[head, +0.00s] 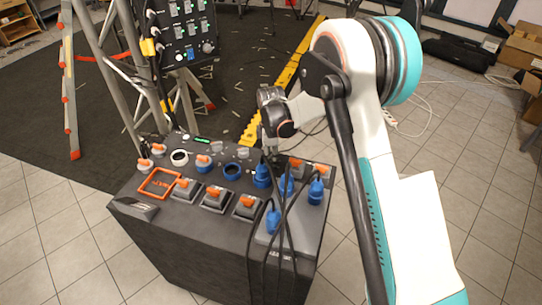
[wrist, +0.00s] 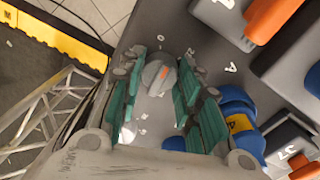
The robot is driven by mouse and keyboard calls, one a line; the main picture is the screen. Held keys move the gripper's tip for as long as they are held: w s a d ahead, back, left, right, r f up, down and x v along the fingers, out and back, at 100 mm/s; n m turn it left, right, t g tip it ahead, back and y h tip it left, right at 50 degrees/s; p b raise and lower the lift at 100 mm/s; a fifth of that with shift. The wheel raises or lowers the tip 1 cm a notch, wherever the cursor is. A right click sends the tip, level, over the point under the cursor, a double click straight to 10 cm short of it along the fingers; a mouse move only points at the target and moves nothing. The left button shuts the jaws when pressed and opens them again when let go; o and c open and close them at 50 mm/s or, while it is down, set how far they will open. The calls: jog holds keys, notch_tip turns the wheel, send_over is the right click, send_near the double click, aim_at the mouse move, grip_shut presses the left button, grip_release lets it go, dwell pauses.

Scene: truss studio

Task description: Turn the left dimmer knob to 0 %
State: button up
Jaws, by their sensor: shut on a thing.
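In the wrist view a grey round dimmer knob (wrist: 156,76) with an orange pointer mark sits between the green-padded fingers of my gripper (wrist: 158,88). The fingers are shut on it. Small white marks lie around the knob on the panel, too small to read. In the head view my gripper (head: 272,152) points down at the back right of the black control box (head: 190,250), and the held knob is hidden there. I cannot tell from these views whether it is the left knob, nor which percentage it shows.
Blue plugs with black cables (head: 273,222) stand close in front of my gripper. A yellow cable ramp (head: 252,128) and truss legs (head: 110,70) are behind the box.

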jog(key=n, duration=0.5)
jog(key=shift+n, duration=0.3)
dwell(0.4)
jog(key=o, duration=1)
jog(key=shift+o, duration=0.2)
jog(key=shift+r, duration=0.1)
notch_tip(320, 180, up, 12)
jog(key=shift+s+d, duration=0.15)
jog(key=shift+s, duration=0.2)
